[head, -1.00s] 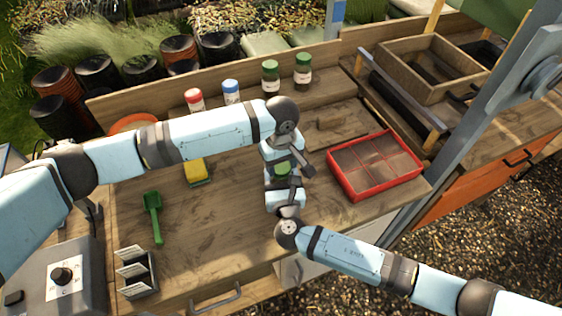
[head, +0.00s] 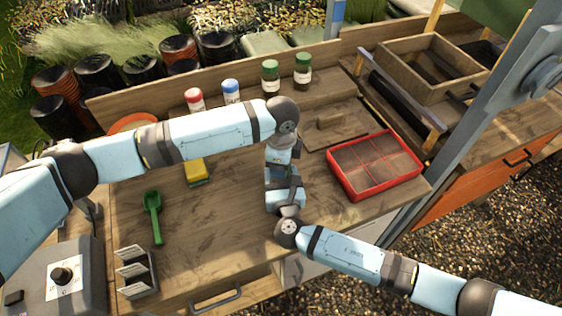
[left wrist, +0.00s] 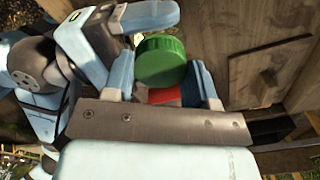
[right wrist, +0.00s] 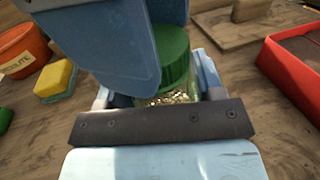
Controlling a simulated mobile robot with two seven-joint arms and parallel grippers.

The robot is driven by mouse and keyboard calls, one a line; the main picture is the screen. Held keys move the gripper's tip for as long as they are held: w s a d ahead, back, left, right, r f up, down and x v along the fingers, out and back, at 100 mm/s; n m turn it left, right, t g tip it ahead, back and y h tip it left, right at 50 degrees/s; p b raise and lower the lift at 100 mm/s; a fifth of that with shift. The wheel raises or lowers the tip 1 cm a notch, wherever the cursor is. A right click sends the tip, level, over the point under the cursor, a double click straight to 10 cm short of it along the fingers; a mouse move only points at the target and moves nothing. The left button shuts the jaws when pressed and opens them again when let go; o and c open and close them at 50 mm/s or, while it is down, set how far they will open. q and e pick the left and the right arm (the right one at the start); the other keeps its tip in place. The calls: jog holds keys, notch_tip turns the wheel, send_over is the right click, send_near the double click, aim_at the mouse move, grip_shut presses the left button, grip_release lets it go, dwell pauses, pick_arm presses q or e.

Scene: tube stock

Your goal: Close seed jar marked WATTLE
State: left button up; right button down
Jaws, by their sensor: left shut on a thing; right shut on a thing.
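A clear seed jar (right wrist: 178,98) with pale seeds inside stands at the middle of the bench. My right gripper (head: 286,197) is shut on its body. A green screw lid (right wrist: 182,52) sits directly on top of the jar. My left gripper (head: 281,160) is shut on the lid from above, and the lid shows between its fingers in the left wrist view (left wrist: 160,60). In the head view my grippers hide the jar and lid. I cannot read the jar's label or tell how tight the lid is.
A red divided tray (head: 347,185) lies close on the right. A yellow-and-green sponge (head: 196,171) and a green scoop (head: 153,206) lie on the left. Red-lidded (head: 194,99), blue-lidded (head: 231,91) and two green-lidded jars (head: 270,76) stand along the back. The front middle is clear.

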pick_arm(q)
jog(key=m, duration=0.8)
jog(key=o, duration=1.1)
notch_tip(320, 180, up, 12)
